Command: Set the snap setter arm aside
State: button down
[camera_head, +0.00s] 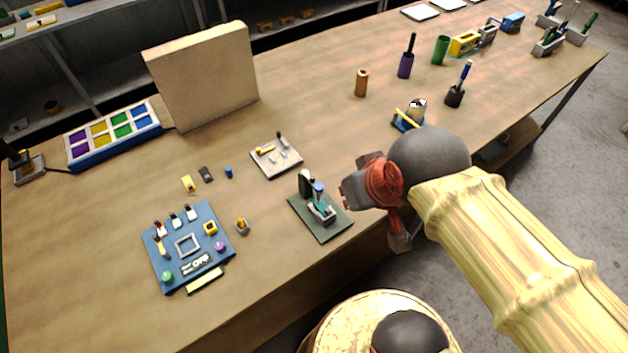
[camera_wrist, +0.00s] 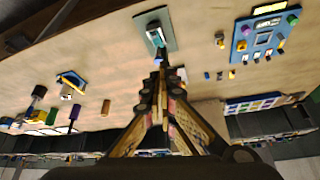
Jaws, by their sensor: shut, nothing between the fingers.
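The snap setter (camera_head: 321,213) stands on a dark green mat (camera_head: 335,228) near the table's front edge. It has a teal base and a dark upright part with a blue top; I cannot tell its arm apart for certain. In the wrist view the green mat (camera_wrist: 167,20) lies at the top middle, with the teal setter (camera_wrist: 154,37) on it, just beyond my fingertips. My gripper (camera_wrist: 160,65) is shut and empty. In the head view my gripper (camera_head: 372,190) is just right of the setter, apart from it in the picture.
A blue board (camera_head: 160,262) with small parts lies to the left. A pale tray (camera_head: 270,166) with small tools lies behind the mat. A blue holder (camera_head: 402,126), an orange cylinder (camera_head: 361,83) and a purple cup (camera_head: 405,66) stand farther back. Bare tabletop (camera_head: 275,255) lies left of the mat.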

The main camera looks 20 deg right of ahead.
jog(key=c, duration=2.6)
grip_release()
jog(key=shift+o, duration=0.6)
jog(key=shift+r, duration=0.15)
jog(key=shift+o, duration=0.7)
jog(key=shift+p, duration=0.55)
jog(key=o, duration=0.5)
jog(key=w+f+g+p, duration=0.4)
jog(key=w+f, duration=0.1)
jog(key=w, duration=0.2)
jog(key=shift+w+f+g+p, duration=0.25)
jog(key=shift+w+g+p, duration=0.05)
jog(key=shift+p, duration=0.1)
jog(key=n+g+p, duration=0.2)
send_over(313, 177)
jog(key=s, duration=0.2)
jog(key=f, duration=0.8)
jog(key=shift+s+f, duration=0.2)
jog(key=w, duration=0.1)
jog(key=w+r+t, duration=0.1)
jog(key=shift+w+n, duration=0.35)
jog(key=shift+n, duration=0.05)
jog(key=shift+s+f, duration=0.15)
jog(key=shift+f, duration=0.05)
notch_tip(313, 177, down, 7)
jog(key=shift+f+b, duration=0.15)
jog(key=shift+b, duration=0.15)
